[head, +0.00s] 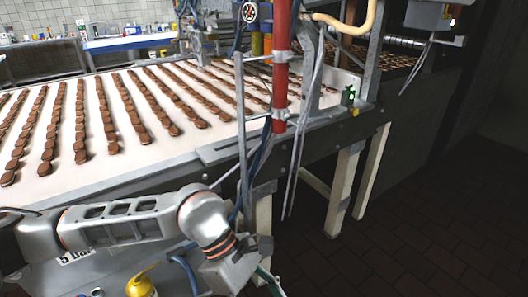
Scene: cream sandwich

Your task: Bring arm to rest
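My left arm reaches in from the left edge, low in the head view, in front of the conveyor. Its gripper (270,279) hangs at the bottom, near a pale table leg, and is partly cut off by the picture's lower edge. Its fingers are too small and dark to tell whether they are open or shut, and I see nothing clearly held. My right arm and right gripper are not in view.
A white conveyor (190,146) carries rows of round brown biscuits (80,130). A red vertical pipe (281,65) and hanging cables stand in front of it. The dark tiled floor (420,235) at right is clear.

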